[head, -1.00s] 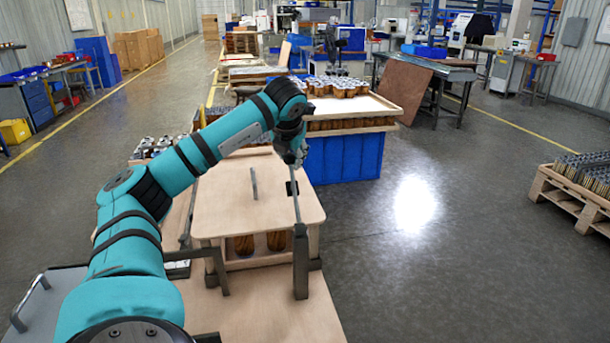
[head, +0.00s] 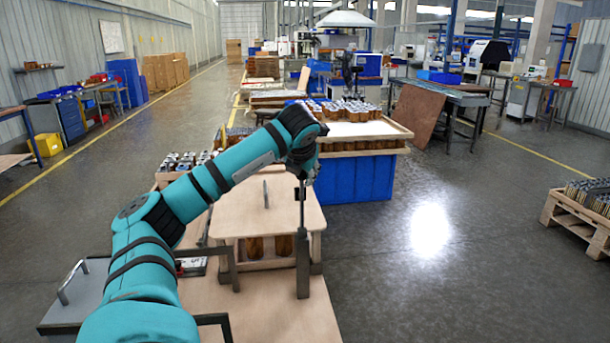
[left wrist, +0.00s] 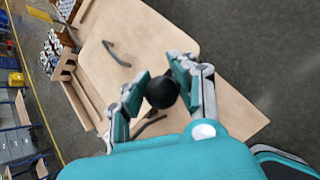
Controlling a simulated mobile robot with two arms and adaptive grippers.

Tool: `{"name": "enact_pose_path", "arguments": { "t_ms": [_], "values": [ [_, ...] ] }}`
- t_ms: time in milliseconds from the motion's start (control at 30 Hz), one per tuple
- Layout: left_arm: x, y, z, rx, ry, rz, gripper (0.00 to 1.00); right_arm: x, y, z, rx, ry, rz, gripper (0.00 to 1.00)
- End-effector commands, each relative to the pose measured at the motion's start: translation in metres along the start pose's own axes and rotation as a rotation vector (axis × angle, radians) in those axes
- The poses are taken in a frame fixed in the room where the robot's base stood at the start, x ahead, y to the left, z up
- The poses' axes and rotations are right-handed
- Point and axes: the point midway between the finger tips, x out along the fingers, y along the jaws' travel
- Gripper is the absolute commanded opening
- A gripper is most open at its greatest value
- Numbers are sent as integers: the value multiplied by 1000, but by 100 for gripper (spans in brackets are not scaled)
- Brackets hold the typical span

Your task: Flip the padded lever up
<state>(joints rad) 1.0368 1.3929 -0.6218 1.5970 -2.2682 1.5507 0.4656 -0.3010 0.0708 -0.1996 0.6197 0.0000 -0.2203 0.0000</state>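The lever is a thin grey rod (head: 302,215) rising from a dark grey post (head: 303,268) at the right front of a wooden box. It stands nearly upright in the head view. Its black rounded pad (left wrist: 160,92) shows in the left wrist view between the two fingers. My left gripper (head: 302,172) is at the top of the rod, and in the left wrist view its fingers (left wrist: 160,80) close on the pad from both sides. The arm hides part of the rod's top in the head view. My right gripper is not in view.
The wooden box has a flat lid (head: 250,212) with a grey handle (head: 266,194). A grey bent bracket (head: 232,262) stands left of the post. A blue-sided table (head: 355,178) with cartridges is behind.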

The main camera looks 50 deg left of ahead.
Motion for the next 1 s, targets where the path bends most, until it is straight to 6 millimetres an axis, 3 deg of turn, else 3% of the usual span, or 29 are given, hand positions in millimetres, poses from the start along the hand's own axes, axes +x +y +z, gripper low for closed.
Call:
{"name": "enact_pose_path", "arguments": {
  "t_ms": [33, 567, 600, 800, 1000],
  "values": [
    [5, -9, -14, 20, 43, -7, 0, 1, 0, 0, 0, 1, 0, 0],
    [4, -13, -15, 23, 42, -12, 0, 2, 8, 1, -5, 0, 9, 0],
    [4, -13, -15, 23, 41, -11, 29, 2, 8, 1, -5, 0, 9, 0],
    [2, -11, -13, 18, 35, -11, 55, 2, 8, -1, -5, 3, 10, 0],
    [2, -9, -11, 13, 31, -8, 57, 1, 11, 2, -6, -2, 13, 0]
  ]
}}
